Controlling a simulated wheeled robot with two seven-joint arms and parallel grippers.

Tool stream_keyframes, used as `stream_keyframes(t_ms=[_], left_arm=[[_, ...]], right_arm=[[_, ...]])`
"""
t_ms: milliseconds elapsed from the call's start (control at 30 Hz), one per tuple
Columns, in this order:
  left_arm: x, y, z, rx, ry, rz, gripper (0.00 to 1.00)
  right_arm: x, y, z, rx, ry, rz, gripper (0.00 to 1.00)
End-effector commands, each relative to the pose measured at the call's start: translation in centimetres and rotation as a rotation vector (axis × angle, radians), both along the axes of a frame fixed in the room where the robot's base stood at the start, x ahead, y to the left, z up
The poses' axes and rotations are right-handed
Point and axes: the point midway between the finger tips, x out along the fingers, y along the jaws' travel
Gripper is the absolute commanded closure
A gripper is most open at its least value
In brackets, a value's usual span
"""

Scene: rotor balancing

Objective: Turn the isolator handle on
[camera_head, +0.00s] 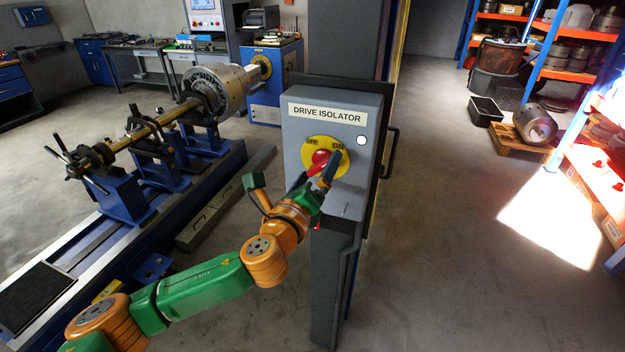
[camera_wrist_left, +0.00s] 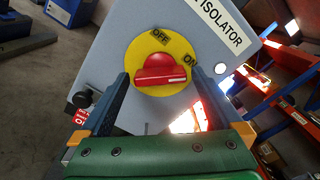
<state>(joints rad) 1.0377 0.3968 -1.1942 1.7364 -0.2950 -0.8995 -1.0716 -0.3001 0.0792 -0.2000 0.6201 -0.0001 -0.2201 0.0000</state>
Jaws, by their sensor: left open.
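The grey drive isolator box (camera_head: 345,195) stands on a dark post, with a yellow dial (camera_head: 341,152) marked OFF at upper left and ON at upper right. The red isolator handle (camera_head: 321,157) sits on the dial. In the left wrist view the handle (camera_wrist_left: 160,72) has a white line running roughly towards the ON side. My left gripper (camera_head: 323,172) is open at the dial. In the left wrist view its fingers (camera_wrist_left: 159,88) stand on either side of the handle; I cannot tell whether they touch it. My right gripper is not in view.
A round white lamp (camera_head: 361,140) is on the box face. A blue balancing machine (camera_head: 190,172) with a shaft and rotor lies to the left. An orange and blue rack (camera_head: 548,57) and a pallet (camera_head: 515,141) stand at right.

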Motion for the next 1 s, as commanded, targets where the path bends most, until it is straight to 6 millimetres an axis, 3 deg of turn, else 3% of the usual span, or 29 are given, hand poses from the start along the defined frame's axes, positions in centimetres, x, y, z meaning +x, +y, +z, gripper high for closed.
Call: stream_keyframes(t_ms=[333,733,867,1000], left_arm=[[-4.7,1.5,-0.3,0.002,0.000,-0.001,0.00],[-5.4,1.7,-0.6,-0.027,0.026,0.001,0.00],[-6.9,2.2,-5.0,-0.324,0.259,0.057,0.00],[-10.8,5.0,-13.1,-0.860,0.657,0.297,0.00]], right_arm=[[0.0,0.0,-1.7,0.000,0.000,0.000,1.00],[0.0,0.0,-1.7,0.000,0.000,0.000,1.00],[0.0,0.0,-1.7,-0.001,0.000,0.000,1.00],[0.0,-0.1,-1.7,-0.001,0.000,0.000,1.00]])
